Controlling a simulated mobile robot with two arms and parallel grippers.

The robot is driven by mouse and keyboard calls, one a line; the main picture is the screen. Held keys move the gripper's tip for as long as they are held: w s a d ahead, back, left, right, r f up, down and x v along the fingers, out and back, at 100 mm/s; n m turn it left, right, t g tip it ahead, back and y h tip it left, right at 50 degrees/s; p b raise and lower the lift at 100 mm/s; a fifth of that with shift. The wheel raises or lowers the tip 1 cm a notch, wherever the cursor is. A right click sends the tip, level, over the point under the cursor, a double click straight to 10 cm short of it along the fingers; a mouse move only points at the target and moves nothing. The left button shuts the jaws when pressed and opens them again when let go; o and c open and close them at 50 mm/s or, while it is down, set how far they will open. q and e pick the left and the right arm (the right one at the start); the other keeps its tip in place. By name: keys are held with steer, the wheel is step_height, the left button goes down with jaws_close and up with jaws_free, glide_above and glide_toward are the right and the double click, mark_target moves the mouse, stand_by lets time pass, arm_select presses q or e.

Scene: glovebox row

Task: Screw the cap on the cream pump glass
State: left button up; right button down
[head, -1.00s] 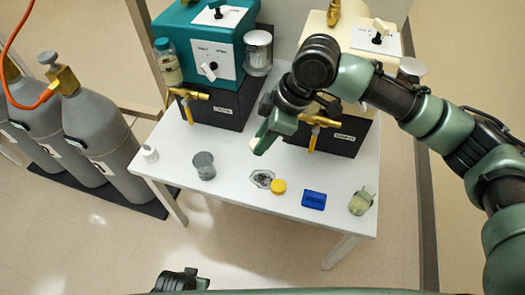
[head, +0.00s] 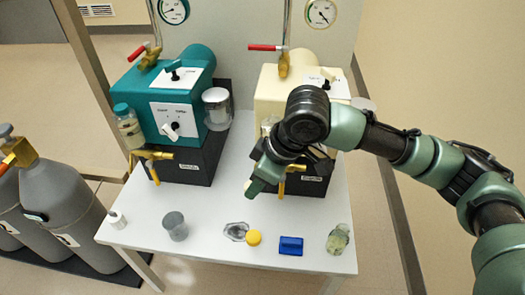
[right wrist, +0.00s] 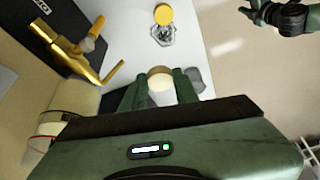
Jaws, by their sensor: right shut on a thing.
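My right gripper (head: 258,188) is in front of the cream pump (head: 285,90), above the table. A clear glass (head: 268,125) stands at the cream pump's left front, partly hidden by my arm. A pale-filled glass (right wrist: 60,115) shows left of the hand in the right wrist view, apart from the cap. A dark green part of mine, perhaps my left gripper (right wrist: 272,14), shows at the top right there.
The cream pump's brass valve (right wrist: 75,55) projects close to the hand. The table holds a grey cup (head: 175,226), a glass dish (head: 236,231), a yellow cap (head: 254,238), a blue block (head: 291,245) and a pale bottle (head: 338,239). The teal pump (head: 170,85) stands left.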

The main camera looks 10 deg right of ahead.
steer(key=s+d+r+m+t+h, duration=0.1)
steer(key=s+d+m+t+h, duration=0.1)
steer(key=d+m, duration=0.9)
steer(key=shift+d+r+h, duration=0.2)
steer(key=shift+d+h, duration=0.3)
steer(key=shift+h, duration=0.3)
